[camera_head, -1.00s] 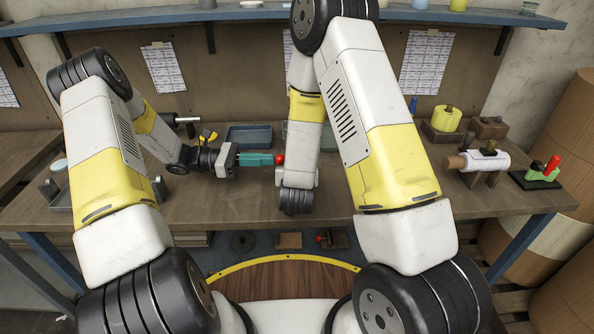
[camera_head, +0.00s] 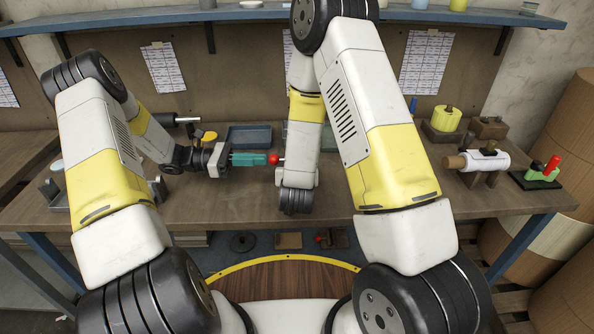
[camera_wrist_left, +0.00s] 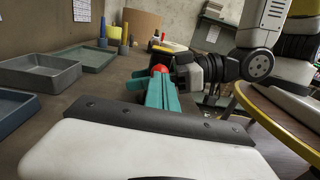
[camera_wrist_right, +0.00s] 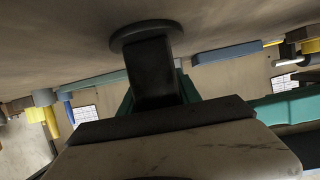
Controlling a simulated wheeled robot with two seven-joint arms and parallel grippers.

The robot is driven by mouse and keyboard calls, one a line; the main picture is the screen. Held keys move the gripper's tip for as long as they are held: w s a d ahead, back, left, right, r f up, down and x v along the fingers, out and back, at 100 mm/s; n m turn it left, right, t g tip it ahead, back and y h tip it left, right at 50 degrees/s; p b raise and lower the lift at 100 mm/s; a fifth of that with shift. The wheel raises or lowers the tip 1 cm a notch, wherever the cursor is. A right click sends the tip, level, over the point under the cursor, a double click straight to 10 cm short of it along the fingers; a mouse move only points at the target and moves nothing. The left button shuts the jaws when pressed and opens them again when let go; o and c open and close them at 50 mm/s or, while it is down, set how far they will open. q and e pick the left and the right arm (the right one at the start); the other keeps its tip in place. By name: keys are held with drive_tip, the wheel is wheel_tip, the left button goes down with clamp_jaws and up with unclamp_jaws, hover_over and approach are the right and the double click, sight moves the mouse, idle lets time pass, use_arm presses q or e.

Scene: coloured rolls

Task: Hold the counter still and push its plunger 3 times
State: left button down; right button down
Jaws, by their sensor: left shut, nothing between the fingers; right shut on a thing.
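The counter (camera_wrist_right: 150,72) shows in the right wrist view as a dark block with a round flange against the table surface. My right gripper (camera_wrist_right: 158,98) has its teal fingers on either side of this block and is shut on it. In the head view the right gripper and the counter's body are hidden behind my right arm. A red ball knob (camera_head: 274,159), apparently the plunger's end, sticks out to the left there. My left gripper (camera_head: 266,159) is shut and empty, its teal fingertips right at the knob. In the left wrist view the knob (camera_wrist_left: 160,69) shows just beyond the fingertips.
A blue-grey tray (camera_head: 250,135) lies behind my left gripper. At the right stand a yellow roll (camera_head: 447,118), a white roll on a stand (camera_head: 490,160) and a green piece with a red handle (camera_head: 541,173). The table front between my arms is clear.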

drive_tip(key=shift+s+f, duration=0.1)
drive_tip(key=shift+f, duration=0.1)
use_arm(q)
drive_tip(key=a, duration=0.1)
drive_tip(key=a+r, duration=0.1)
drive_tip(key=a, duration=0.1)
drive_tip(key=a+r, duration=0.1)
drive_tip(key=a, duration=0.1)
drive_tip(key=shift+w, duration=0.15)
use_arm(e)
drive_tip(key=c, duration=0.8)
unclamp_jaws()
drive_tip(key=shift+r, duration=0.15)
drive_tip(key=shift+o, duration=0.2)
